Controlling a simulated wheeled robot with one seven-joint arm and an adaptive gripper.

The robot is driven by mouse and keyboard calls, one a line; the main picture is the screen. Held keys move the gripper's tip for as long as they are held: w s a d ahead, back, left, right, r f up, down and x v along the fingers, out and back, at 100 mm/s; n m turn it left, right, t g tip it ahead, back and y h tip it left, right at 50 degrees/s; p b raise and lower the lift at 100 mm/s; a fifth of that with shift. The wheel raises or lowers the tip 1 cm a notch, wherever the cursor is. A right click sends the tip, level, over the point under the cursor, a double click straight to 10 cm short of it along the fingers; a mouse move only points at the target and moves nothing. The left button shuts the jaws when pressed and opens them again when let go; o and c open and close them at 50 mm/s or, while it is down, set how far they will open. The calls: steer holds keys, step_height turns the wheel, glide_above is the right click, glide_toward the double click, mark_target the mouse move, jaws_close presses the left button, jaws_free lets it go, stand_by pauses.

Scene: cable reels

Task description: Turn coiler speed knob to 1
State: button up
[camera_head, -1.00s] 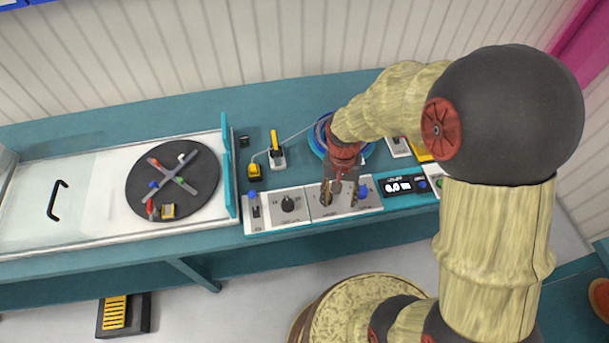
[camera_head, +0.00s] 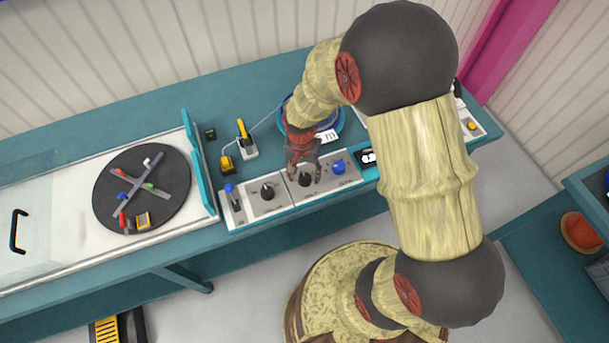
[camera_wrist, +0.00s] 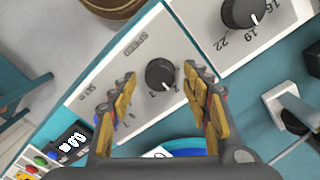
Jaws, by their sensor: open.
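The speed knob (camera_wrist: 160,73) is a round black dial on a pale panel marked SPEED, with small numbers beside it in the wrist view. A white pointer mark shows on its lower edge; I cannot tell exactly which number it points to. The knob (camera_head: 305,180) also shows in the head view, partly behind my fingers. My gripper (camera_head: 304,174) is open and points down over it. In the wrist view my gripper (camera_wrist: 160,82) has one finger on each side of the knob, apart from it. Their height above the panel is unclear.
A second black knob (camera_wrist: 243,12) with larger numbers sits on the neighbouring panel. A blue knob (camera_head: 338,167) is right of the speed knob in the head view. A digital display (camera_wrist: 73,141) and a yellow-handled lever (camera_head: 243,133) are nearby. The coiler disc (camera_head: 142,188) lies left.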

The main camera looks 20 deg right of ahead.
steer(key=shift+f, duration=0.3)
steer(key=shift+c, duration=0.2)
steer(key=c, duration=1.1)
steer(key=shift+n, duration=0.4)
steer(key=n+p, duration=0.2)
steer(key=n, duration=0.3)
steer(key=shift+s+r+n+p, duration=0.1)
steer(key=shift+n+p, duration=0.2)
steer(key=shift+p, duration=0.05)
steer(key=n+p, duration=0.2)
steer(key=n, duration=0.3)
steer(key=shift+n, duration=0.3)
